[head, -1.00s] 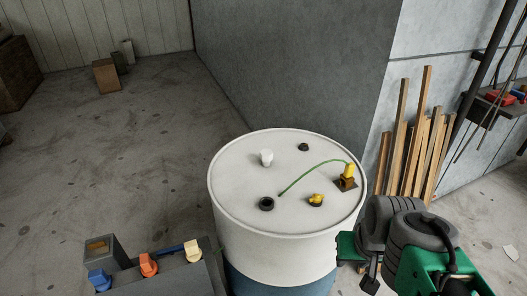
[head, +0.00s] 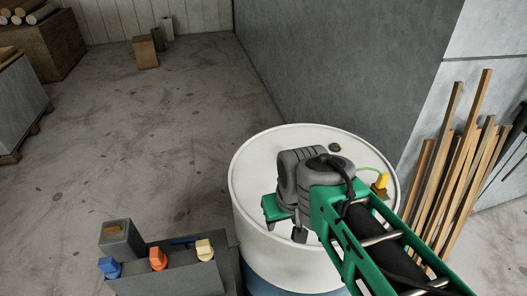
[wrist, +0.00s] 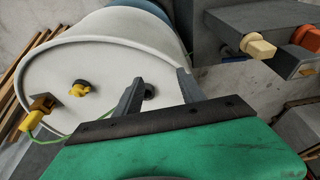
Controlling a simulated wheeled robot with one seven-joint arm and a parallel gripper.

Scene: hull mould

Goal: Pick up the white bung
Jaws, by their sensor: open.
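The white bung is not visible now. In the head view my arm covers the part of the drum lid where it stood, and the wrist view does not show it. The white drum (head: 250,185) carries the lid, which also shows in the wrist view (wrist: 50,75). My gripper (wrist: 159,77) is open over the lid near its edge. No object is seen held in it. A dark ring (wrist: 149,91) on the lid shows between the two fingers, partly hidden by one of them.
On the lid are a yellow fitting (wrist: 80,88) and a yellow plug (wrist: 40,104) with a green wire. A grey block with blue, orange and cream knobs (head: 205,249) stands left of the drum. Wooden planks (head: 462,170) lean right.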

